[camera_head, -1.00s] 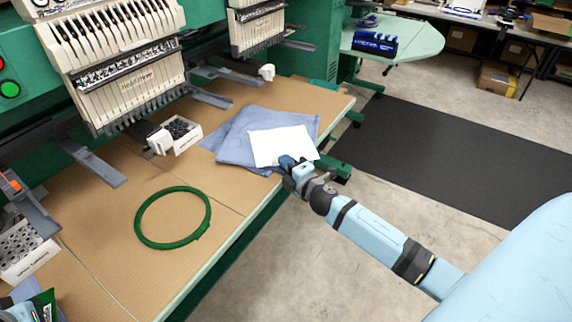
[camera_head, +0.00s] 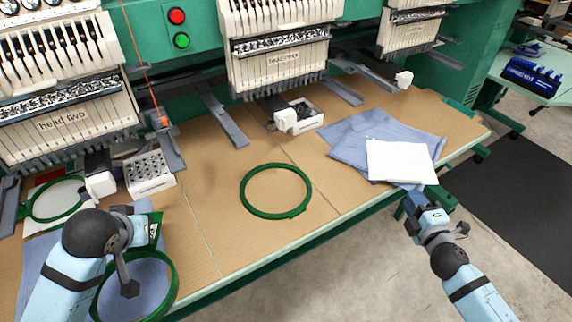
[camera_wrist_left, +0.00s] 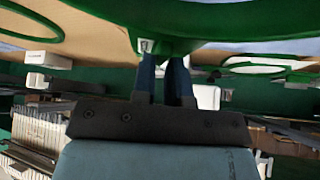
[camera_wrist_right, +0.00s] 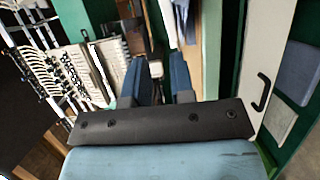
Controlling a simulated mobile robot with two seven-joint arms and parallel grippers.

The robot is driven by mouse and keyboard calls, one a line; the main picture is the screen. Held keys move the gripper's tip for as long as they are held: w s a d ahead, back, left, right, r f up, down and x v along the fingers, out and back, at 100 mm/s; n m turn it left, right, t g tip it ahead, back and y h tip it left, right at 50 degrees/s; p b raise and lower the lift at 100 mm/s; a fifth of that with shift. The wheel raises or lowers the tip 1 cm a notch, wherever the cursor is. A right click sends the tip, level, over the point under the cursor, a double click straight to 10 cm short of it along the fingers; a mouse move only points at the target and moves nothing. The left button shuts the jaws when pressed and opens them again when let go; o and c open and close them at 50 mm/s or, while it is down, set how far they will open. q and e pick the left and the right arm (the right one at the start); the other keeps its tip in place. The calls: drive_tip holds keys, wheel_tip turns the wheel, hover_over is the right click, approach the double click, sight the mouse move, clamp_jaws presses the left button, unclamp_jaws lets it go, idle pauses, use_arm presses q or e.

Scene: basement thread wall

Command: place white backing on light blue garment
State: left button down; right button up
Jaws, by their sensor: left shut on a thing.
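The white backing (camera_head: 401,161) is a flat square sheet near the right end of the table. It lies on the blue folded garment (camera_head: 352,142), over its right front part. My right gripper (camera_head: 413,203) is just in front of the backing at the table's front edge. Its fingers stand apart and empty in the right wrist view (camera_wrist_right: 165,62). My left gripper is shut on a green hoop (camera_head: 174,284) at the lower left, and its fingers meet the hoop's bracket in the left wrist view (camera_wrist_left: 168,62). A second blue cloth (camera_head: 36,262) lies beneath.
Another green hoop (camera_head: 243,195) lies flat mid-table. White boxes of small parts (camera_head: 150,180) stand near the embroidery heads (camera_head: 285,55). Metal arms (camera_head: 222,115) stick out over the table. A further green hoop (camera_head: 35,212) is at the far left. The table around the middle hoop is clear.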

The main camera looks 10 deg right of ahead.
use_arm(q)
drive_tip(key=shift+f, duration=0.1)
use_arm(e)
drive_tip(key=s+a+f+m+g+y, duration=0.1)
drive_tip(key=s+a+f+m+g, duration=0.2)
drive_tip(key=s+a+f+m, duration=0.4)
drive_tip(key=s+a+f+m+g+y, duration=0.2)
drive_tip(key=s+a+f+m+g, duration=0.2)
drive_tip(key=s+a, duration=0.7)
wheel_tip(320, 180, down, 3)
drive_tip(key=a+m, duration=0.1)
drive_tip(key=m, duration=0.3)
drive_tip(key=shift+a+m, duration=0.25)
drive_tip(key=shift+m, duration=0.15)
drive_tip(key=shift+r, duration=0.1)
